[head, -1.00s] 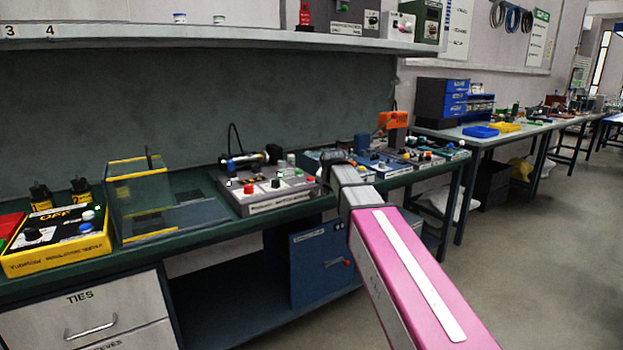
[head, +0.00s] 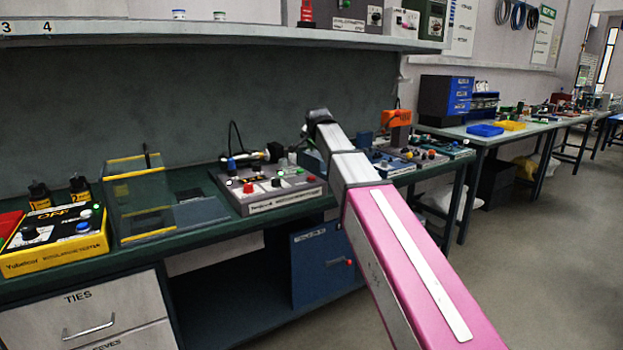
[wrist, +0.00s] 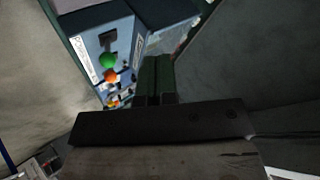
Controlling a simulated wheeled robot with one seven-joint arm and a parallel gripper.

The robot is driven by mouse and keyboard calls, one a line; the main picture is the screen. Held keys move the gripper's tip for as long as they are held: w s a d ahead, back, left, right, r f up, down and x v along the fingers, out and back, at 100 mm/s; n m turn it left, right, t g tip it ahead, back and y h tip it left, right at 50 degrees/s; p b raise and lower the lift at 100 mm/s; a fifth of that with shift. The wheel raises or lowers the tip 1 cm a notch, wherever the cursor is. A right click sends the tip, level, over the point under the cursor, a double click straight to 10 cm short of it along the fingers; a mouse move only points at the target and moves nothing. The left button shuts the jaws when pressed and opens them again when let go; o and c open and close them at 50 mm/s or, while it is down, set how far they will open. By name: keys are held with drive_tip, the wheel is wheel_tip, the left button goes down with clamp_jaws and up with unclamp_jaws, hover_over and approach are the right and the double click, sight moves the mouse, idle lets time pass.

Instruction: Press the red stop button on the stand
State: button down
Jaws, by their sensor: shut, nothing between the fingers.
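A grey sloped control box (head: 265,203) stands on the green bench in the head view, with a red button (head: 248,188) at its front left among other buttons. I cannot tell for sure that this box is the stand. The dark end of my arm, with my gripper (head: 318,116), is above and right of that box, apart from it. In the wrist view my gripper (wrist: 157,72) is shut, its fingers together and empty. Beside them is a blue-grey box (wrist: 88,42) with a green button (wrist: 107,60) and an orange-red button (wrist: 110,75).
A yellow tester (head: 50,255) and a clear yellow-edged guard (head: 140,200) stand on the bench at left. Blue boxes (head: 390,160) stand behind my arm. A blue cabinet (head: 322,262) hangs below. A shelf (head: 220,38) runs above the bench.

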sight(313, 177)
drive_tip(key=shift+f, duration=4.4)
drive_tip(key=shift+f, duration=0.1)
drive_tip(key=shift+f, duration=0.3)
drive_tip(key=shift+f, duration=0.6)
drive_tip(key=shift+r, duration=1.05)
drive_tip(key=shift+r, duration=2.5)
